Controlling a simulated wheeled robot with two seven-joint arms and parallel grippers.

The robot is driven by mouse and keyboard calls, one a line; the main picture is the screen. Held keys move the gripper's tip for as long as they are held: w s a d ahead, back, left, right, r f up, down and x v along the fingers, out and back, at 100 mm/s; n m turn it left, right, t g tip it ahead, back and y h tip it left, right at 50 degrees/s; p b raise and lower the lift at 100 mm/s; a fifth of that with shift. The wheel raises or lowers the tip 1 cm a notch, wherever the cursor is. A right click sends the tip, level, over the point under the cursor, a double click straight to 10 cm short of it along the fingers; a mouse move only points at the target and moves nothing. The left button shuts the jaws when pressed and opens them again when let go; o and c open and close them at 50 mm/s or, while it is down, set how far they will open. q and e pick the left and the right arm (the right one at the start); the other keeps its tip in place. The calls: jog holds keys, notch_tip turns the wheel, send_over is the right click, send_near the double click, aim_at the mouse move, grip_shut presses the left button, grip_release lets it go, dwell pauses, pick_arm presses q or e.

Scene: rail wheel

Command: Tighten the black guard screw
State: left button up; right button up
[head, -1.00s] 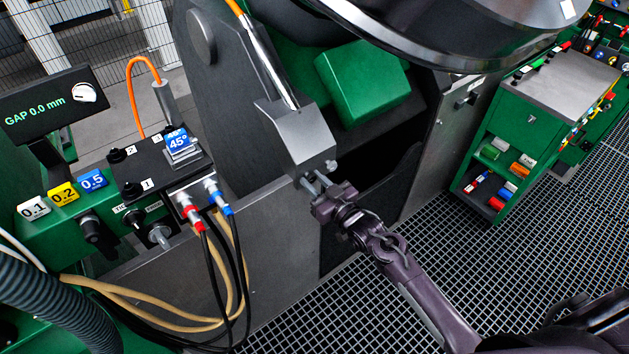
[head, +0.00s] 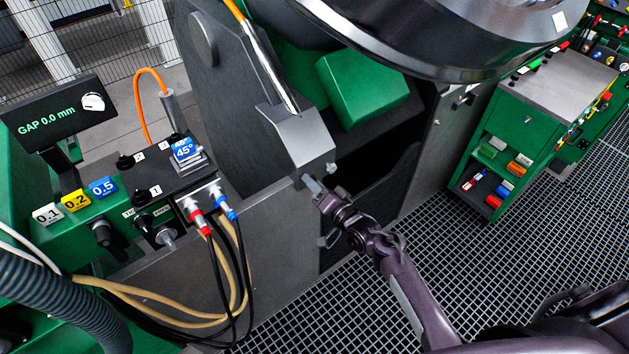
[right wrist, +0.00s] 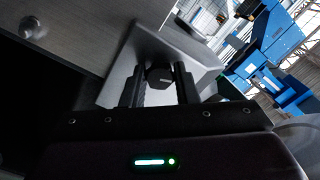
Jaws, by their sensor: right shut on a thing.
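The grey guard (head: 301,138) is a box-shaped metal cover at the lower end of an orange-tipped rod, in the middle of the head view. In the right wrist view its pale plate (right wrist: 190,57) lies behind my fingers. The black guard screw (right wrist: 160,78) has a faceted dark head and sits between the two fingers. My right gripper (right wrist: 159,88) is shut on it. In the head view my right gripper (head: 312,185) reaches the guard's lower edge from below right, and the screw's gripped head is not clear there. My left gripper is not in view.
A control box with coloured number labels (head: 75,201), a display reading GAP 0.0 mm (head: 58,112) and hoses (head: 222,270) stand at left. A large dark wheel (head: 450,35) hangs above. A green tool cart (head: 520,130) stands at right. Grated floor (head: 470,260) is open.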

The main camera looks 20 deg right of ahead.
jog(key=m+p, duration=0.1)
jog(key=m, duration=0.4)
jog(key=shift+m+p, duration=0.3)
jog(key=shift+p, duration=0.1)
jog(key=shift+f, duration=0.1)
jog(key=o, duration=1)
jog(key=v, duration=0.8)
jog(key=shift+b, duration=0.3)
